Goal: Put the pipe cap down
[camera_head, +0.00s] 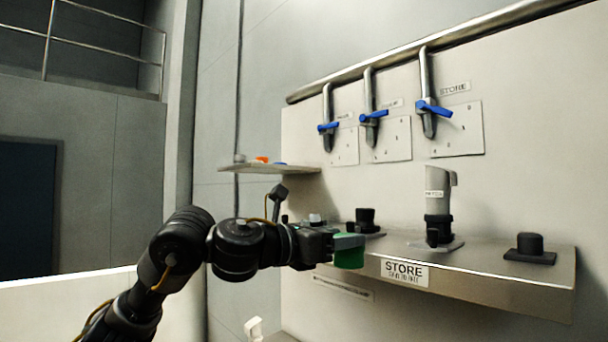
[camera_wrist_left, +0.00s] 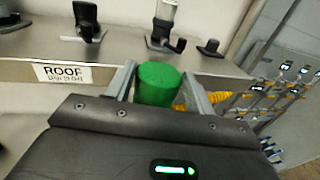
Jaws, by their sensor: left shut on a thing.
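The green pipe cap (camera_head: 349,257) is held in my left gripper (camera_head: 345,243), just in front of the steel ledge's front edge. In the left wrist view the green cap (camera_wrist_left: 158,83) sits between the two grey fingers of my left gripper (camera_wrist_left: 160,88), which is shut on it. The cap looks apart from the ledge, though the exact gap is hard to tell. My right gripper is in neither view.
The steel ledge (camera_head: 480,278) carries a grey upright pipe piece (camera_head: 439,190) in a black fitting and a black capped stub (camera_head: 530,245). Blue-handled valves (camera_head: 432,108) hang above. A small shelf (camera_head: 270,169) holds small items at left.

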